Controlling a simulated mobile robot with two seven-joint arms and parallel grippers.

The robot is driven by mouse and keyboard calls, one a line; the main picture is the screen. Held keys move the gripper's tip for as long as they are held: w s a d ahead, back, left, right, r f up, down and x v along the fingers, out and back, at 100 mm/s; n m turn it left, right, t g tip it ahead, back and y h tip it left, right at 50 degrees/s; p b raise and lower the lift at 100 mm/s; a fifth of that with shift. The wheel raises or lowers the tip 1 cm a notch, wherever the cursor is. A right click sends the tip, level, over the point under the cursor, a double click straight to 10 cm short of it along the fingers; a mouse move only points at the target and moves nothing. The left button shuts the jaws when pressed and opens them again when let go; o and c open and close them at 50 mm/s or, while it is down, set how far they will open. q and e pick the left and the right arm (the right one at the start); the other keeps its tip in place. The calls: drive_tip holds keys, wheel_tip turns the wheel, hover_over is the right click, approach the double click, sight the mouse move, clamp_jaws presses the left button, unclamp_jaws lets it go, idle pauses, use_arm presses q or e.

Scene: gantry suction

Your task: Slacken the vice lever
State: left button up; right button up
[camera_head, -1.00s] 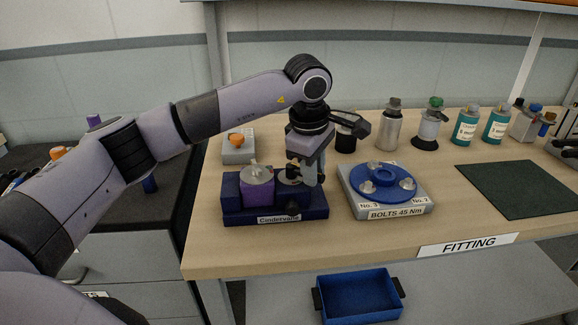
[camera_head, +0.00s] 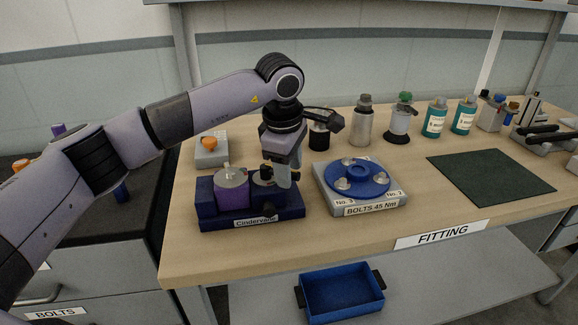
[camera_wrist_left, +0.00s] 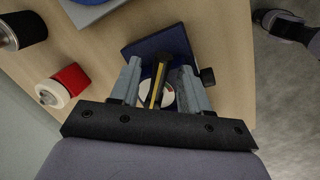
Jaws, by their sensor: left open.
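In the left wrist view the open fingers (camera_wrist_left: 160,78) stand either side of a narrow dark bar with a yellow edge (camera_wrist_left: 156,86), apparently the lever. I cannot tell whether they touch it. A pale disc (camera_wrist_left: 169,97) lies below, and a black knob (camera_wrist_left: 208,76) is beside one finger. My right gripper is not in view.
A bolt fixture with a blue disc (camera_head: 375,178) stands right of the vice. An orange-knobbed grey box (camera_head: 211,153) is behind it. Bottles and canisters (camera_head: 362,122) line the back. A dark green mat (camera_head: 515,178) lies right; a blue bin (camera_head: 342,291) is below.

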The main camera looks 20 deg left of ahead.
use_arm(q)
wheel_tip(320, 180, up, 7)
drive_tip(key=s, duration=0.1)
drive_tip(key=shift+s, duration=0.2)
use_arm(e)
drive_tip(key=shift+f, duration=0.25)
use_arm(q)
drive_tip(key=shift+d, duration=0.1)
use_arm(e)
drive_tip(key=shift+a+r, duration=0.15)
